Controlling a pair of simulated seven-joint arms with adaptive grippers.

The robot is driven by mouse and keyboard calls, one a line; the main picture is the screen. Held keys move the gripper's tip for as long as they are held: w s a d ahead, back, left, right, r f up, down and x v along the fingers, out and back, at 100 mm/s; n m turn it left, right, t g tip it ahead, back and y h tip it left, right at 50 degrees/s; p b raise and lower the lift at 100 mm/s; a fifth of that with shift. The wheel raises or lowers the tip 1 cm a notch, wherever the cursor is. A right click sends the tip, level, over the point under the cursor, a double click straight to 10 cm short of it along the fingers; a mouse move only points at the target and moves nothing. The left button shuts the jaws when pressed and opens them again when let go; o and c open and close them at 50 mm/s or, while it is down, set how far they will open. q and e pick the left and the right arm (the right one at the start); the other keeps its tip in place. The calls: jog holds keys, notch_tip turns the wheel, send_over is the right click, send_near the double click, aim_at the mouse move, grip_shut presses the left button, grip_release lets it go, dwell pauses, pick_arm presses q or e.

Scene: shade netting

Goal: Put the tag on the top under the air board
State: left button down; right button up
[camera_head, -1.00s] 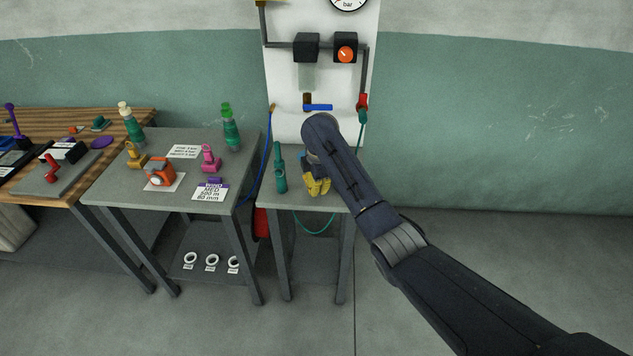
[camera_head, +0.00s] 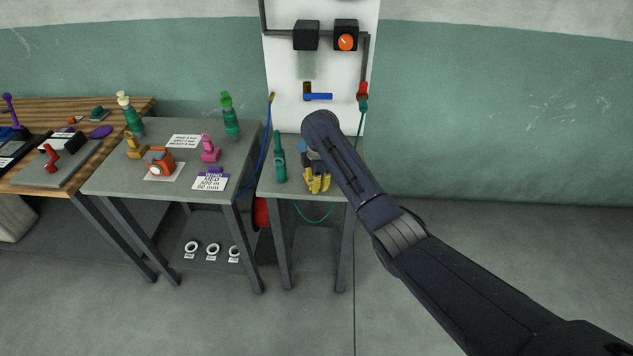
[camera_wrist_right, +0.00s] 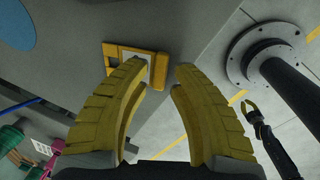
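The narrow grey table (camera_head: 268,187) stands under the white air board (camera_head: 285,75). My right gripper (camera_head: 317,184) is over its top, with the arm reaching in from the right and covering part of it. In the right wrist view my right gripper (camera_wrist_right: 162,68) is open, with a gap between its yellow fingers. An orange-yellow frame with a pale panel (camera_wrist_right: 112,52) lies on the grey top at the fingertips, partly behind the left finger; I cannot tell whether it is the tag or a holder.
A teal upright tool (camera_head: 280,162) stands on the narrow table, left of my gripper. A blue hose (camera_head: 268,140) and a green hose (camera_head: 315,219) hang near it. The left table (camera_head: 120,185) holds bottles, valves and cards. The floor at right is free.

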jog(key=shift+o, duration=0.7)
notch_tip(320, 180, up, 12)
jog(key=s, duration=0.1)
jog(key=shift+s+d+f, duration=0.15)
jog(key=shift+s+d, duration=0.15)
jog(key=shift+s, duration=0.05)
